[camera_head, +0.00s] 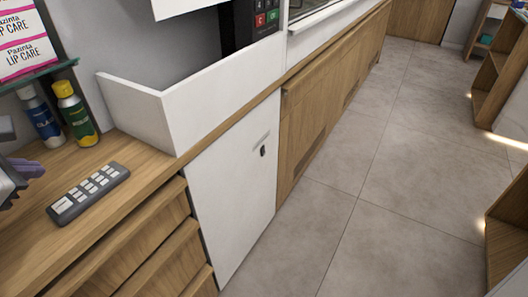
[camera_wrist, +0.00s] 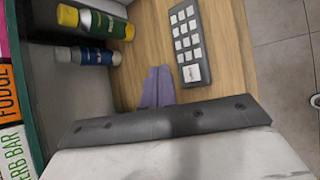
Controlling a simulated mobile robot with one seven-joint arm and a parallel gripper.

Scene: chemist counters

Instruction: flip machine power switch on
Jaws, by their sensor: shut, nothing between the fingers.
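A white machine housing (camera_head: 215,110) stands on the counter in the head view, with a dark keypad unit (camera_head: 262,20) at its upper part. A small black fitting (camera_head: 263,151) sits on the white panel below; I cannot tell whether it is the power switch. No clearly marked power switch shows. My gripper (camera_head: 32,169) is at the left edge of the head view, over the wooden counter. In the wrist view its purple fingers (camera_wrist: 157,85) are together and empty, left of a grey button pad (camera_wrist: 189,45) and apart from it.
The button pad also lies on the counter (camera_head: 150,150) in the head view. A yellow-green bottle (camera_head: 76,114) and a blue bottle (camera_head: 40,116) stand behind my gripper, under a shelf with lip-care boxes (camera_head: 27,45). Wooden drawers (camera_head: 140,250) are below. The tiled floor (camera_head: 375,190) is clear.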

